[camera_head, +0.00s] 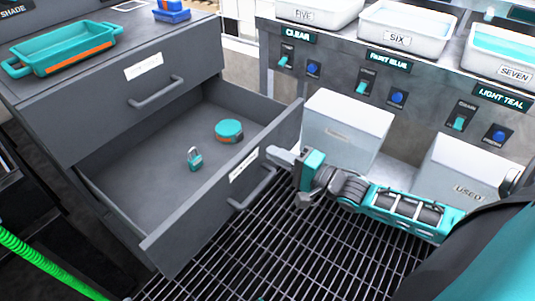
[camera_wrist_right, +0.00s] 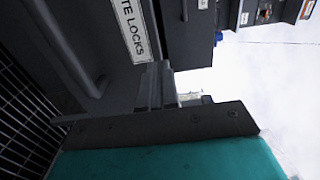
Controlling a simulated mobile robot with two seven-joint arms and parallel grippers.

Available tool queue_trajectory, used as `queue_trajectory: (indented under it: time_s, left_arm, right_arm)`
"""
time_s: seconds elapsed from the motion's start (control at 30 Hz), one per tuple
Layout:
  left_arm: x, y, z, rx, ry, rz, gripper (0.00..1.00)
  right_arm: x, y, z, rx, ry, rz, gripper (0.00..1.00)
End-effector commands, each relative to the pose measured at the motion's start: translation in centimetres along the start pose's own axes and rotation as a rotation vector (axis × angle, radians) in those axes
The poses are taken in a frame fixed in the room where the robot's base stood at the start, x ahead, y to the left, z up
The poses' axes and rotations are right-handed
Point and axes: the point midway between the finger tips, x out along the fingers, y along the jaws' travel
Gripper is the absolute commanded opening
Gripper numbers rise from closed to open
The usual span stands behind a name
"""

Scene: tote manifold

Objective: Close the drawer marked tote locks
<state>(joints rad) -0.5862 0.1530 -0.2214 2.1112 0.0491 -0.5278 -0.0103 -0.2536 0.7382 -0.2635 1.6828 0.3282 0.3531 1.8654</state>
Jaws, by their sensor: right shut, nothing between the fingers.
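The open drawer (camera_head: 215,213) is the lower one of a dark grey cabinet and is pulled well out. Its front bears a white label, which reads "...TE LOCKS" on the label (camera_wrist_right: 132,30) in the right wrist view, and a bar handle (camera_head: 252,188). Inside lie a small teal padlock (camera_head: 194,159) and a round teal and orange item (camera_head: 229,130). My right gripper (camera_head: 275,153) is shut and empty, its fingertips at the drawer front's right end near the label. I cannot tell whether they touch it. My left gripper is not in view.
A shut upper drawer (camera_head: 120,100) is above, with a teal tray (camera_head: 65,48) on the cabinet top. To the right is a bench with white tubs (camera_head: 405,30), switches and pale bins (camera_head: 345,130). A floor grating (camera_head: 260,255) lies below. A green hose (camera_head: 45,262) is at lower left.

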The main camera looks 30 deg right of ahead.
Motion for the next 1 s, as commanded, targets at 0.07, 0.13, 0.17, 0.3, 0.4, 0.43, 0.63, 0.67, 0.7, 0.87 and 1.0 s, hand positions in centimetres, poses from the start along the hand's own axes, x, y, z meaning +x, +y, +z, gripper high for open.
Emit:
queue_trajectory:
  time_s: [0.07, 0.13, 0.17, 0.3, 0.4, 0.43, 0.63, 0.67, 0.7, 0.87, 1.0]
  left_arm:
    - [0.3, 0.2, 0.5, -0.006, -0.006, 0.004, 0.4]
    - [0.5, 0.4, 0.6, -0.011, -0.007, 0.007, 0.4]
    - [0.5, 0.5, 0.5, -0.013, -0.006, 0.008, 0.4]
    - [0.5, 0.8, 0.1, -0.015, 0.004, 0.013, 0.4]
    - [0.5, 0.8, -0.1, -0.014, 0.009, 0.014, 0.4]
    - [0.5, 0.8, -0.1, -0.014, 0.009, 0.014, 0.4]
    - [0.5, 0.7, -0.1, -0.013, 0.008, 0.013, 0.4]
    - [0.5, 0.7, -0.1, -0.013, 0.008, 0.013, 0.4]
    - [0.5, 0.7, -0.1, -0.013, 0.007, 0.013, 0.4]
    - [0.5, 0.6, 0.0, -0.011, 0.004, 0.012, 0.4]
    - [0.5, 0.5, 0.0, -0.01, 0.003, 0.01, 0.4]
  right_arm:
    - [1.2, 0.2, 0.0, -0.002, 0.0, -0.002, 0.0]
    - [1.9, 0.2, 0.0, -0.001, 0.0, 0.0, 0.0]
    - [2.2, 0.2, 0.0, -0.001, 0.0, 0.0, 0.0]
    - [2.9, 0.1, 0.0, -0.002, 0.0, 0.001, 0.0]
    - [3.1, 0.1, 0.0, -0.002, 0.0, 0.002, 0.0]
    - [3.1, 0.1, 0.0, -0.001, 0.0, 0.002, 0.0]
    - [3.0, 0.1, 0.0, -0.001, 0.0, 0.002, 0.0]
    - [3.0, 0.1, 0.0, -0.001, 0.0, 0.002, 0.0]
    - [3.0, 0.1, 0.0, -0.001, 0.0, 0.002, 0.0]
    - [3.4, 0.0, 0.0, -0.001, 0.0, 0.001, 0.0]
    - [4.3, 0.0, 0.0, -0.001, 0.0, 0.0, 0.0]
